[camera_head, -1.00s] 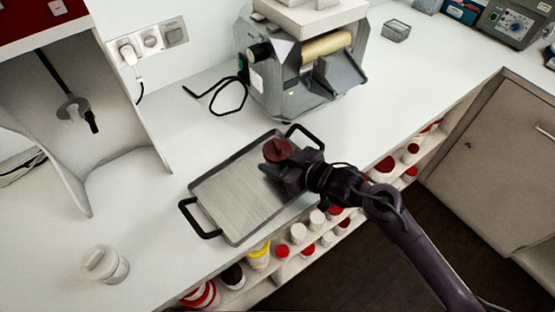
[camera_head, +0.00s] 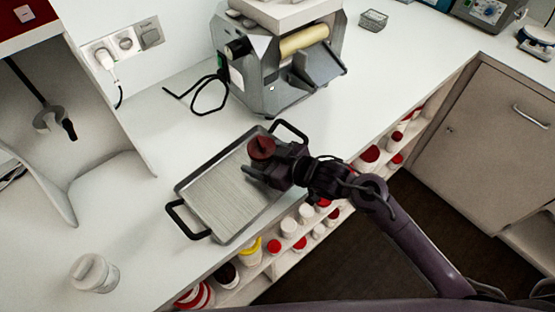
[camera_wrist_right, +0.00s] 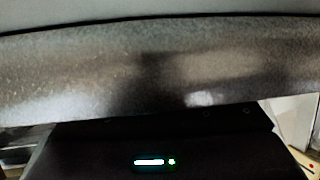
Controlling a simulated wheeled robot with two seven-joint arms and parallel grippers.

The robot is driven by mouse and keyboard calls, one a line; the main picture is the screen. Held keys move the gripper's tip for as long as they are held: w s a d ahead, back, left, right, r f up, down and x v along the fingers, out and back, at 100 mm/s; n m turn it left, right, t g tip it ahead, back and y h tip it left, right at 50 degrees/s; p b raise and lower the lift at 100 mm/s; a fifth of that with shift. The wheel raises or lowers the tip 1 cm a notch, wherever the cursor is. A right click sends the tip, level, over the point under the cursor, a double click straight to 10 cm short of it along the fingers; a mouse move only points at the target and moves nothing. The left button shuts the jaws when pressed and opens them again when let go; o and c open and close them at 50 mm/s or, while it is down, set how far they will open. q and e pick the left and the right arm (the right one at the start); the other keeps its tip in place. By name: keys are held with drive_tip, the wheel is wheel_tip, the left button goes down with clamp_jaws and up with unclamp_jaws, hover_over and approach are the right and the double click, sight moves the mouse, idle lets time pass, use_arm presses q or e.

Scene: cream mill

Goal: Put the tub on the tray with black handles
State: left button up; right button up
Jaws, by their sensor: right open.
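A tub with a dark red lid (camera_head: 261,148) is at the far right part of the metal tray with black handles (camera_head: 215,200). Its lower body is mostly hidden by my right gripper (camera_head: 256,165). That gripper is open, low over the tray's right side, with its fingers close beside the tub. I cannot tell whether they touch it. In the right wrist view, a blurred grey surface fills most of the picture above the dark gripper body. My left gripper is not in view.
A white lidded jar (camera_head: 94,273) stands at the counter's front left. A roller mill (camera_head: 278,62) stands behind the tray. Several white, red and yellow-lidded containers fill the shelf (camera_head: 240,292) below the counter edge.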

drive_tip(key=b+v, duration=0.1)
drive_tip(key=v, duration=1)
drive_tip(key=shift+s+d+r, duration=0.15)
drive_tip(key=shift+s+d, duration=0.05)
drive_tip(key=shift+d, duration=0.15)
drive_tip(key=shift+w, duration=0.1)
